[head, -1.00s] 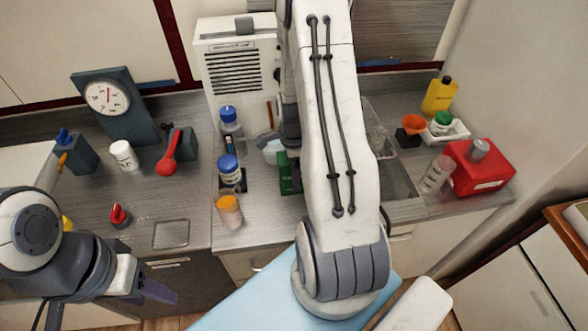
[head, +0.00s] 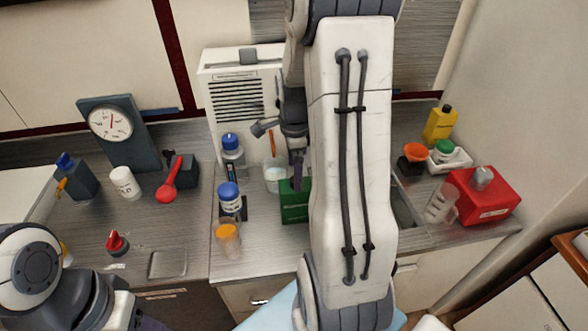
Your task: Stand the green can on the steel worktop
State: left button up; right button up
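The green can (head: 295,202) is a boxy dark green container, upright on the steel worktop (head: 262,258) right of the blue-capped bottles. My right arm hides its right side. My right gripper (head: 297,172) reaches down from above with a dark finger at the can's top. Whether it grips or only touches the can is hidden by the arm and too small to tell. My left gripper (head: 150,324) is at the bottom left, mostly cut off by the frame edge, away from the can.
Blue-capped bottles (head: 229,198) and an orange-topped jar (head: 228,240) stand left of the can. A clear beaker (head: 274,178) is just behind it. A sink (head: 404,210) is partly hidden by my arm. Worktop in front of the green can is clear.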

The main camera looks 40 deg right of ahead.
jog(key=shift+r, duration=0.3)
jog(key=s+a+r+n, duration=0.1)
jog(key=a+r+n, duration=0.1)
jog(key=a+n, duration=0.7)
jog(key=s+a+r+n, duration=0.25)
jog(key=a+n, duration=0.35)
jog(key=a, duration=0.6)
jog(key=s+a+r+n+y, duration=0.1)
jog(key=s+a+n, duration=0.9)
jog(key=n, duration=0.6)
jog(key=shift+s+a+r+n, duration=0.15)
jog(key=shift+s+r+n, duration=0.2)
jog(key=shift+s, duration=0.85)
